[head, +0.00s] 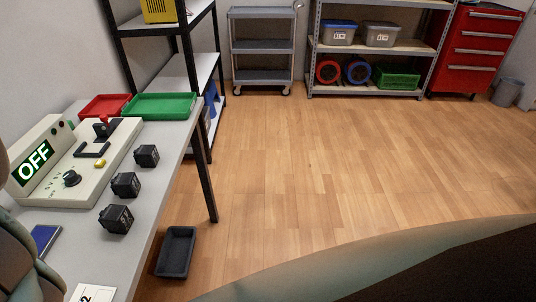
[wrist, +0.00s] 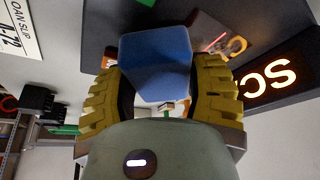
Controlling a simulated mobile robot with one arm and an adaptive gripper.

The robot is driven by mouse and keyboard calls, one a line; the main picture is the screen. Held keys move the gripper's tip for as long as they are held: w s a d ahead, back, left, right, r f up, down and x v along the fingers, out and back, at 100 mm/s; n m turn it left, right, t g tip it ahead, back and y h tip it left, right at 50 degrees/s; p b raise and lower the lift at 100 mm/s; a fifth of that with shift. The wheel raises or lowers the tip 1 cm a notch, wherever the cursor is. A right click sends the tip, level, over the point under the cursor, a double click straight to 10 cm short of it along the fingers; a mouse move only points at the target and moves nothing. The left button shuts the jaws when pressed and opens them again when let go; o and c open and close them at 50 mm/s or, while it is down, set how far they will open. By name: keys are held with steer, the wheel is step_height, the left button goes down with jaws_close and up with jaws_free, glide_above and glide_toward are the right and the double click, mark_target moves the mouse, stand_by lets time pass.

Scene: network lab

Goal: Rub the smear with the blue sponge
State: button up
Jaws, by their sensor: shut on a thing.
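My gripper (wrist: 158,92) shows in the wrist view with its yellow ribbed fingers on either side of the blue sponge (wrist: 155,58). It is shut on the sponge, which hides what lies straight behind it. I cannot make out the smear in either view.
A dark bin (head: 176,251) stands on the floor. Open floor lies right.

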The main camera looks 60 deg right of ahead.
steer(key=shift+d+f+b, duration=0.1)
steer(key=shift+f+b, duration=0.25)
steer(key=shift+f, duration=0.35)
